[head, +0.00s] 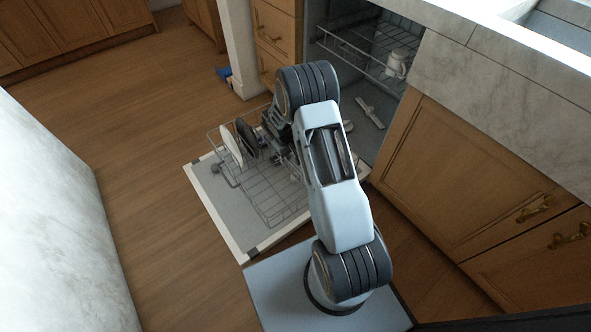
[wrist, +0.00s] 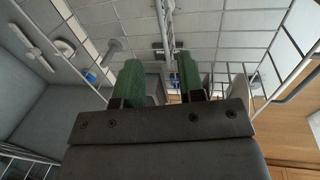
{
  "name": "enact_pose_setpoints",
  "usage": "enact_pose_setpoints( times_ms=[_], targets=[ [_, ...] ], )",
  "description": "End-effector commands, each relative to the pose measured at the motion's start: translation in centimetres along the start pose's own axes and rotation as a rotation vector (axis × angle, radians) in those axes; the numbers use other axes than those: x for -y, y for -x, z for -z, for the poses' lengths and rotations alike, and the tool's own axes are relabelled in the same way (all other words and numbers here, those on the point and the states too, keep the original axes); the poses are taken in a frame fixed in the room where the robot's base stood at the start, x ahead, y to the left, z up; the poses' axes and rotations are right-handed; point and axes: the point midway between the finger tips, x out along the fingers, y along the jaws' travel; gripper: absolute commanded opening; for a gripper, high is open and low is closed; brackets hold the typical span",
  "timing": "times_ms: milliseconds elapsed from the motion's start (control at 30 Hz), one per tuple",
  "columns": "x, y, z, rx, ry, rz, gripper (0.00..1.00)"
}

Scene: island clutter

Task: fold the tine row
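The pulled-out lower rack (head: 272,198) of the open dishwasher lies over the lowered door. I cannot clearly pick out the tine row in the head view, where my arm covers part of the rack. In the wrist view, light wires (wrist: 165,35) run away from the gap between my fingers; they may be the tine row, but I cannot be sure. My gripper (wrist: 159,65) has two green fingers standing apart, with nothing seen gripped between them. In the head view its dark body is low at the rack, and the fingertips are hidden.
A white plate (head: 231,146) and a dark plate (head: 247,137) stand at the rack's left end. The lowered door (head: 222,203) is under the rack. An upper rack (head: 350,45) holds a white mug (head: 396,63). Wooden cabinets (head: 470,175) stand at right; open floor (head: 140,130) lies left.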

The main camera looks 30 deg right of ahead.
Motion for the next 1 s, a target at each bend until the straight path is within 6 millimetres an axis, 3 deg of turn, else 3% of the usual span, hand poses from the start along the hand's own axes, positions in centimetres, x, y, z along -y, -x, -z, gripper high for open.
enact_pose_setpoints(
  times_ms=[33,200,500,700,1000],
  targets=[
    [0.1,-1.4,-0.1,0.003,-0.001,0.001,0.36],
    [0.1,-4.8,-0.1,0.003,0.0,0.001,0.36],
    [0.1,-9.4,-0.1,0.001,0.0,0.001,0.36],
    [0.1,-10.9,0.0,0.0,0.0,0.001,0.36],
    [0.0,-11.2,0.0,0.0,0.0,0.001,0.36]
  ],
)
